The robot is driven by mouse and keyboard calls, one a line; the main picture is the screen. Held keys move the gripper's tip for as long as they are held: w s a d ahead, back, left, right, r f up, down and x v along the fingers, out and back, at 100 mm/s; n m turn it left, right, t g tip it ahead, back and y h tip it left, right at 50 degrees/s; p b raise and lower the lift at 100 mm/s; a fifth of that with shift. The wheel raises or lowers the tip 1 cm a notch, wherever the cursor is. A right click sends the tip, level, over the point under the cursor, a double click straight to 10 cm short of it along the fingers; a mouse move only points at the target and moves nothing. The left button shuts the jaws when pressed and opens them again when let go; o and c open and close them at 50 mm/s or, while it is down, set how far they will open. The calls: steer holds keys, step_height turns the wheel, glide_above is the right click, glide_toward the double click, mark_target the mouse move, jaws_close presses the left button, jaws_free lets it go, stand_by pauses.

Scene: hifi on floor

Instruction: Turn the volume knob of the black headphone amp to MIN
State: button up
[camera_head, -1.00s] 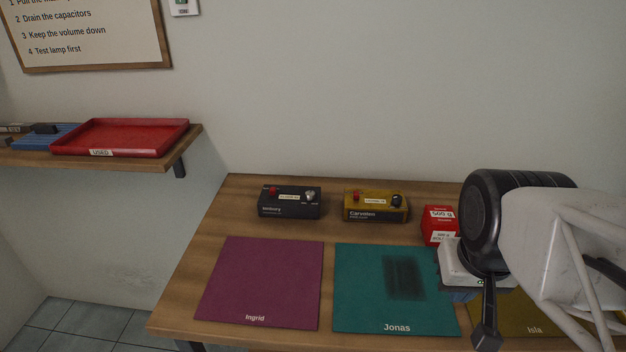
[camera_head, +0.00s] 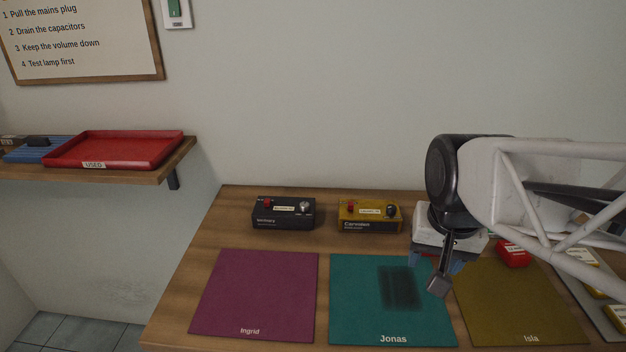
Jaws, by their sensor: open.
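The black headphone amp (camera_head: 283,219) stands at the back left of the workbench, with a red part and a light label on its top. Its silver volume knob (camera_head: 304,207) is at the right of the top; its pointer setting is too small to read. My gripper (camera_head: 437,280) points down over the right part of the bench, well to the right of the black amp and apart from it. It is open, with nothing seen between the fingers. A yellow amp (camera_head: 370,215) with a red part and a black knob stands between them.
A purple mat (camera_head: 255,295), a teal mat (camera_head: 350,300) and an olive mat (camera_head: 520,310) lie along the front. A red box (camera_head: 513,253) is partly behind my arm. A wall shelf at left holds a red tray (camera_head: 115,150). Space above the black amp is clear.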

steer(key=w+a+r+m, duration=0.1)
steer(key=w+a+m, duration=0.3)
steer(key=w, duration=0.6)
steer(key=m+g, duration=0.2)
steer(key=m, duration=0.5)
glide_above(304, 204)
step_height(304, 204, down, 7)
steer(key=shift+f, duration=0.15)
steer(key=shift+f, duration=3.9)
